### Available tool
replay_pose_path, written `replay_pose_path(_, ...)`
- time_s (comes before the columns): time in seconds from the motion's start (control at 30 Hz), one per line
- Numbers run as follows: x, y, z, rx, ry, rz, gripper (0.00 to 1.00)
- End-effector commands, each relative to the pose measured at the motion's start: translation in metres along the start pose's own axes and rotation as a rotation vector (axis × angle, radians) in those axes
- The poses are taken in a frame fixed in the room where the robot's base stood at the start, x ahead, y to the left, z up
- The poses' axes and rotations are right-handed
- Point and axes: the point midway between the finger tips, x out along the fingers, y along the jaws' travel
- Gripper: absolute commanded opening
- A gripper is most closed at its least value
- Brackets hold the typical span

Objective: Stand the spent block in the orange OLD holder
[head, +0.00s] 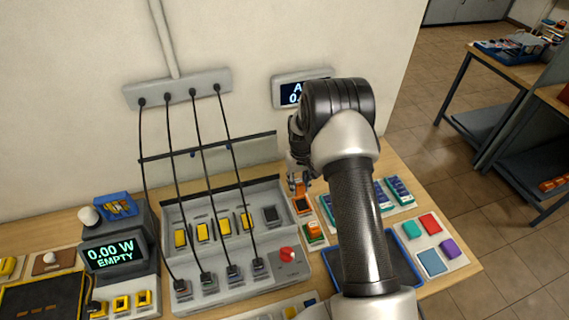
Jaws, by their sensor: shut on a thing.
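My gripper (298,182) is above the table just right of the grey charging rack, pointing down, partly hidden by my own arm. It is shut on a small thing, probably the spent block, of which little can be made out. Directly below the fingers is a small orange holder (302,206) with a dark middle, likely the OLD holder; its label cannot be read. Whether the held thing touches the holder cannot be told. An orange and green piece (314,231) sits just in front of that holder.
The grey rack (221,252) has several yellow pieces, black cables and a red knob (287,254). A meter (113,252) reading 0.00 W EMPTY stands at left. A blue-rimmed tray (408,270) and a board of coloured blocks (432,262) lie to the right.

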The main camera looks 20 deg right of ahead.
Motion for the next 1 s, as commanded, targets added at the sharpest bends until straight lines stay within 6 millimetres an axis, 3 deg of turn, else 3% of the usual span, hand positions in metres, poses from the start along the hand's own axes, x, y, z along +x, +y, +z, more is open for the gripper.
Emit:
replay_pose_path(0.2,0.027,0.015,0.009,0.0,0.0,0.0,0.04)
replay_pose_path(0.47,0.043,0.015,0.009,0.0,0.001,0.0,0.04)
replay_pose_path(0.8,0.077,0.015,0.01,0.0,0.0,0.0,0.04)
replay_pose_path(1.0,0.086,0.015,0.009,0.0,0.002,0.0,0.04)
